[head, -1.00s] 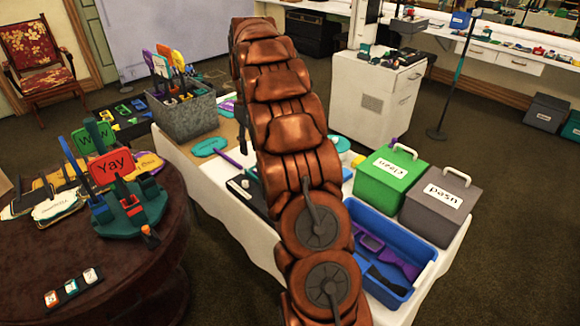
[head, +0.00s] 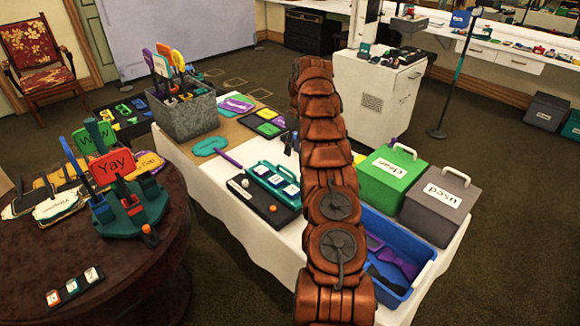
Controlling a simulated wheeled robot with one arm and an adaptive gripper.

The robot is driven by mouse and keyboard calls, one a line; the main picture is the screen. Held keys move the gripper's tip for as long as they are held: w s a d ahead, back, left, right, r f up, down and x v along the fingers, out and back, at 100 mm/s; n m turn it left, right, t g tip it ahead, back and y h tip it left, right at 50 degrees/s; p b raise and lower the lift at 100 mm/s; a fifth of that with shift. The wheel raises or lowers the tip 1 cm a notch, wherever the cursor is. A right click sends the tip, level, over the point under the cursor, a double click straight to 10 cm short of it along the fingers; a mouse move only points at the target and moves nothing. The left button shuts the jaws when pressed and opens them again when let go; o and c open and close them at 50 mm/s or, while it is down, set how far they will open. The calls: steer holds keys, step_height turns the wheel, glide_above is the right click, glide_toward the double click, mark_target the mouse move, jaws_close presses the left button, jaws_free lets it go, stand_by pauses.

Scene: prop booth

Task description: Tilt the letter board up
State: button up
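A black board (head: 252,201) lies on the white-covered table, with a white knob and an orange knob on it. A teal panel (head: 258,173) with several white letter tiles sits along its far right side; this looks like the letter board. It lies low, and I cannot tell its exact tilt. My copper-coloured arm rises just right of it and hides what is behind. A small dark part (head: 289,141) at the arm's left edge, above the panel, may be my gripper. Its fingers cannot be made out.
A blue bin (head: 425,272), a green "clean" box (head: 388,182) and a grey "used" box (head: 432,212) stand right of my arm. A grey prop box (head: 190,118) stands at the table's far left. A round table (head: 130,285) with signs is at left.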

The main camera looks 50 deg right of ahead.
steer(key=shift+a+f+p, duration=0.2)
steer(key=shift+a+f, duration=0.05)
steer(key=shift+f, duration=1)
steer(key=shift+a+f+p, duration=0.2)
steer(key=shift+a+f, duration=0.1)
steer(key=shift+f, duration=0.95)
steer(key=shift+a+f+p, duration=0.2)
steer(key=shift+a+f, duration=0.05)
steer(key=shift+f, duration=1)
jaws_close()
